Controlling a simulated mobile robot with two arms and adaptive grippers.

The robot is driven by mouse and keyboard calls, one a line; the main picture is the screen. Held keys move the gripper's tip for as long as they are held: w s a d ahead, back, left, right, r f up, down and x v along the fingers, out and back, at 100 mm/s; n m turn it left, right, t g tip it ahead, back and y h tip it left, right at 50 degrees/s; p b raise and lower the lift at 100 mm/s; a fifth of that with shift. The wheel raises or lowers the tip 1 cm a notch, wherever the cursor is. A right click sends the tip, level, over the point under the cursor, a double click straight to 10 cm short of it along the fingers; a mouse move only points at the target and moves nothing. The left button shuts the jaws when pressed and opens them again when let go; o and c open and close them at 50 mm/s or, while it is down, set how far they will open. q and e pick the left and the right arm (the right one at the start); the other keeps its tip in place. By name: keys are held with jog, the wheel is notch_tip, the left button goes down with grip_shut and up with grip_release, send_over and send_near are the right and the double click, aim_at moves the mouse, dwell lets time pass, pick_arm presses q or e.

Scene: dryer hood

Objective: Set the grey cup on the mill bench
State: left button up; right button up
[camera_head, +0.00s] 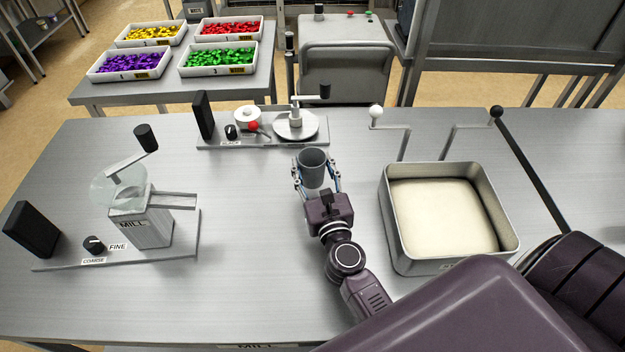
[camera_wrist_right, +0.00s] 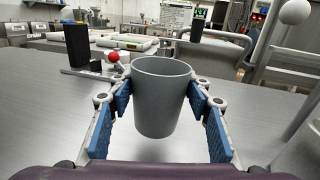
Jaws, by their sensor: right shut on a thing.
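The grey cup (camera_head: 313,167) is upright between the fingers of my right gripper (camera_head: 316,178), over the middle of the mill bench (camera_head: 262,270). In the right wrist view the cup (camera_wrist_right: 162,97) is empty-looking at the rim, and the blue finger pads (camera_wrist_right: 160,110) of my right gripper are closed on its sides. I cannot tell whether its base touches the bench top. My left gripper is in neither view.
The mill (camera_head: 142,218) stands at left with a dark box (camera_head: 33,228) and a knob. Behind the cup is a plate device (camera_head: 295,126) with a red-knobbed lever. A metal bin of pale material (camera_head: 445,215) is to the right. Bench between mill and cup is clear.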

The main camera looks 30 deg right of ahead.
aim_at(315, 183)
jog(key=shift+f+b, duration=0.8)
jog(key=shift+f, duration=0.95)
jog(key=shift+f, duration=0.1)
jog(key=o, duration=1.2)
jog(key=shift+f, duration=0.1)
jog(key=shift+r, duration=0.25)
jog(key=b+v, duration=0.1)
jog(key=v, duration=0.2)
jog(key=b+v, duration=0.1)
jog(key=v, duration=0.3)
jog(key=b+v, duration=0.2)
jog(key=v, duration=0.1)
jog(key=shift+s+f, duration=0.2)
jog(key=shift+f, duration=0.05)
jog(key=shift+b+v, duration=0.3)
jog(key=shift+v, duration=0.55)
